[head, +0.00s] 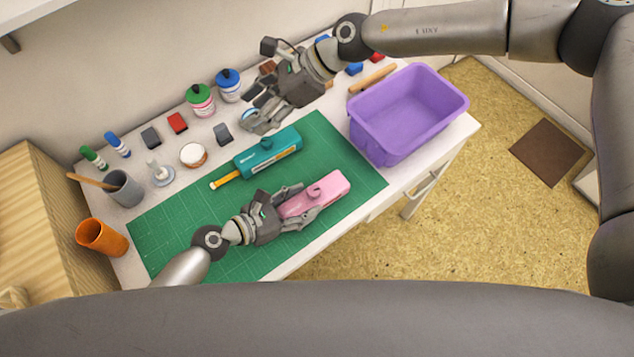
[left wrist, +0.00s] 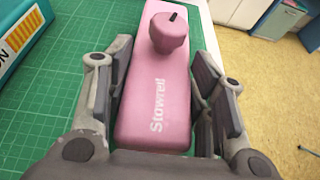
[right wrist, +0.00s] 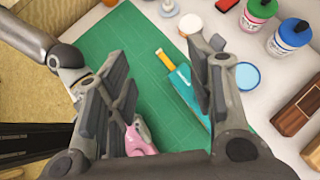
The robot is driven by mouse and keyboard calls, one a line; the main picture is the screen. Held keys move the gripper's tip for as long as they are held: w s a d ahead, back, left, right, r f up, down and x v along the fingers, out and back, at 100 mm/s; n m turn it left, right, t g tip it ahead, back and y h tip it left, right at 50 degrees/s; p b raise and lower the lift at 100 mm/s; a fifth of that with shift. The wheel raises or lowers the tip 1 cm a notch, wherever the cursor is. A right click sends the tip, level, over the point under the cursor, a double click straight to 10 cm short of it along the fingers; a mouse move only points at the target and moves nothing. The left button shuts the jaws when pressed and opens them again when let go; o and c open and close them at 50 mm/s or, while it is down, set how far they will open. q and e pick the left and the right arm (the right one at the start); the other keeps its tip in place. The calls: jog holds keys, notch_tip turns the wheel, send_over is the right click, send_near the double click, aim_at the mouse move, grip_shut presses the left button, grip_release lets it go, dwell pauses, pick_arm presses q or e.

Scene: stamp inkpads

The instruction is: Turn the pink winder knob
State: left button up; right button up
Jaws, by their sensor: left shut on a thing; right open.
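The pink winder (head: 325,190) lies on the green mat near its front edge. Its pink knob (head: 313,191) stands up from the top; in the left wrist view the knob (left wrist: 169,33) has a dark mark on it. My left gripper (head: 303,206) is shut on the pink body, a finger along each side, with the knob just beyond the fingertips in the left wrist view. My right gripper (head: 257,112) is open and empty, above the back edge of the mat. In the right wrist view, its left finger hides part of the pink winder (right wrist: 138,138).
A teal device (head: 268,152) with a yellow strip lies behind the pink one on the green mat (head: 180,225). A purple bin (head: 405,105) stands at right. Ink bottles (head: 200,100), pads and cups (head: 122,187) line the back and left. The mat's left part is clear.

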aim_at(316, 189)
jog(key=s+d+f+n+g+h, duration=0.1)
jog(key=s+d+f+n+h, duration=0.2)
jog(key=d, duration=0.4)
jog(key=s+d+f+n+g+h, duration=0.1)
jog(key=s+d+f+n+h, duration=0.2)
jog(key=d, duration=0.4)
jog(key=shift+n+h, duration=0.3)
jog(key=shift+n, duration=0.3)
jog(key=x, duration=0.8)
jog(key=w+x, duration=0.1)
jog(key=x, duration=0.3)
jog(key=shift+w+d+f, duration=0.15)
jog(key=c, duration=1.1)
jog(key=shift+d+m+t+y, duration=0.1)
jog(key=shift+m+t+y, duration=0.3)
jog(key=shift+m, duration=1.1)
jog(key=shift+d+m+t+y, duration=0.1)
jog(key=shift+m+t, duration=0.5)
jog(key=shift+m, duration=0.9)
